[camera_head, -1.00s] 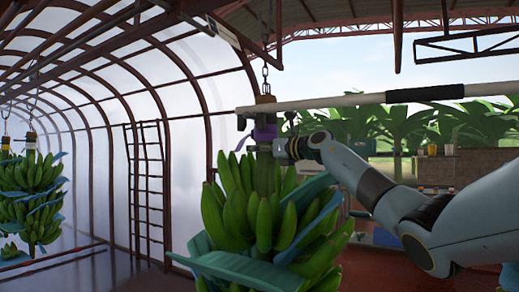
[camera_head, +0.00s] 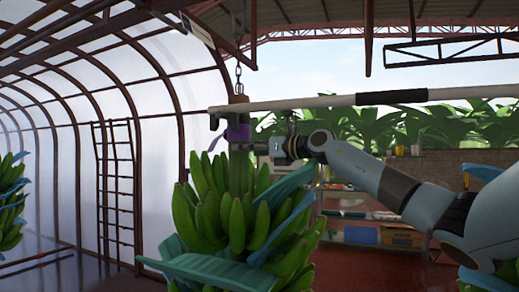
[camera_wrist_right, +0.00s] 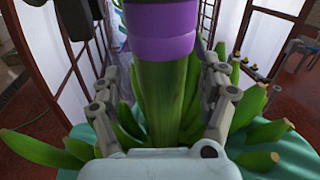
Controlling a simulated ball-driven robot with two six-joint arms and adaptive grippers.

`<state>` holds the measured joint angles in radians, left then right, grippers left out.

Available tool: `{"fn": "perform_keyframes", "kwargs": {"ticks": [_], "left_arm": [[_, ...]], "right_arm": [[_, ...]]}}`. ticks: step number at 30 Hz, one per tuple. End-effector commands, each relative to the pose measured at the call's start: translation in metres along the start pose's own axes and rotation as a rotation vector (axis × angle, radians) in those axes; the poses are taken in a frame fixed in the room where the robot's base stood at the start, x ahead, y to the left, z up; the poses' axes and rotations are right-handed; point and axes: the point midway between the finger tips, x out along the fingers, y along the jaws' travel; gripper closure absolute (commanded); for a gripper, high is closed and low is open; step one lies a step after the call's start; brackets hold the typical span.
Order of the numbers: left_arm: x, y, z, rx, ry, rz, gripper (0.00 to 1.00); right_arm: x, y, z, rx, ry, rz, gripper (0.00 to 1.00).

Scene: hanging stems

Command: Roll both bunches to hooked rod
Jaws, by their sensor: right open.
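A green banana bunch (camera_head: 232,210) with blue sheets among its hands hangs by its stem from a chain in the head view. A purple band (camera_head: 238,132) wraps the stem top. My right gripper (camera_head: 262,148) reaches the stem from the right, below the band. In the right wrist view its open fingers (camera_wrist_right: 163,85) stand on either side of the green stem (camera_wrist_right: 165,100), with gaps visible. A white rod with a black sleeve (camera_head: 390,97) runs level across the stem top; its hooked end (camera_head: 213,123) is at the left. My left gripper is out of view.
Another bunch (camera_head: 10,205) is cut off at the left edge. Part of another bunch (camera_head: 484,280) shows at the bottom right, beside my arm. A ladder-like frame (camera_head: 117,190) stands against the translucent wall. A shelf (camera_head: 370,235) stands behind.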

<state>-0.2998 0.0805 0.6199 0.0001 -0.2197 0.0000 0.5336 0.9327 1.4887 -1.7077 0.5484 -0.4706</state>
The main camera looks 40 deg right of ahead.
Motion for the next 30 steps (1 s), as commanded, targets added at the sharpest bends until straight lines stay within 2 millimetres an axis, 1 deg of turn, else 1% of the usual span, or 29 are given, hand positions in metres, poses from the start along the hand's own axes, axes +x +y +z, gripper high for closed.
{"fn": "perform_keyframes", "kwargs": {"ticks": [1, 3, 6, 9, 14, 23, 26, 29, 30], "left_arm": [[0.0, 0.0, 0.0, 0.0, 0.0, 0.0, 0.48], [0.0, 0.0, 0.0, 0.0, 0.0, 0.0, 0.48], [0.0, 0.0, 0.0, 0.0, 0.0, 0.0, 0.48], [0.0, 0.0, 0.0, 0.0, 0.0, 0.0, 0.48], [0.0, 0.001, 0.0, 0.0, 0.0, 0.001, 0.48], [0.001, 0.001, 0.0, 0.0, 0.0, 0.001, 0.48], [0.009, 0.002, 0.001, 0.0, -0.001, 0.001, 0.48], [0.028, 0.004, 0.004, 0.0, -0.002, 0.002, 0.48], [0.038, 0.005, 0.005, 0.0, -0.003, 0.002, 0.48]], "right_arm": [[-0.01, 0.001, -0.002, -0.007, 0.008, 0.001, 0.22], [-0.021, 0.001, -0.002, -0.005, 0.008, 0.002, 0.22], [-0.032, 0.0, -0.002, -0.004, 0.005, 0.001, 0.22], [-0.038, 0.001, -0.001, -0.002, 0.004, 0.003, 0.22], [-0.042, 0.003, 0.0, 0.001, 0.002, 0.004, 0.22], [-0.042, 0.001, 0.0, 0.006, -0.001, 0.001, 0.22], [-0.045, -0.015, -0.003, 0.053, -0.028, -0.034, 0.22], [-0.054, -0.057, -0.006, 0.176, -0.109, -0.12, 0.22], [-0.061, -0.081, -0.007, 0.243, -0.157, -0.166, 0.22]]}}
